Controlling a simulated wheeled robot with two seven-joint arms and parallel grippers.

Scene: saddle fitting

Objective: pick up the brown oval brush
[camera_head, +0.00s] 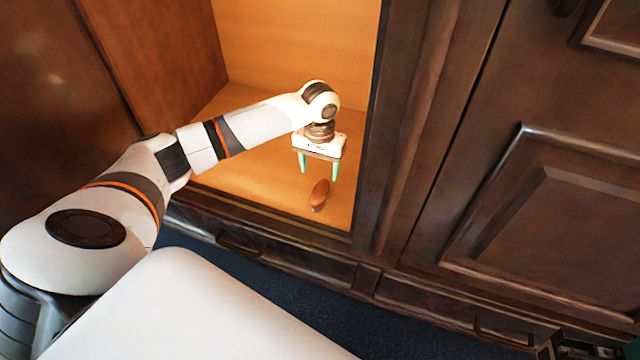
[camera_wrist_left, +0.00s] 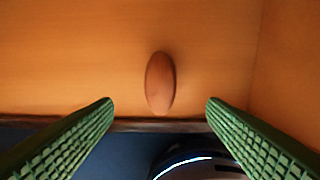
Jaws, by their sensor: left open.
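The brown oval brush (camera_head: 320,195) lies on the wooden floor of the open cabinet, near its front edge. In the left wrist view the brush (camera_wrist_left: 160,82) is upright in the picture, beyond and between the fingertips. My left gripper (camera_head: 318,172) is open and empty, pointing down above the brush and apart from it. Its green ridged fingers (camera_wrist_left: 160,102) show at both sides of the wrist view. My right gripper cannot be made out; only a dark piece shows at the lower right corner of the head view.
The cabinet compartment (camera_head: 270,160) has a side wall at left and a dark post (camera_head: 375,150) close to the right of my gripper. A closed panelled door (camera_head: 550,210) stands further right. Drawers with handles (camera_head: 240,245) run below. Blue carpet (camera_head: 400,330) lies in front.

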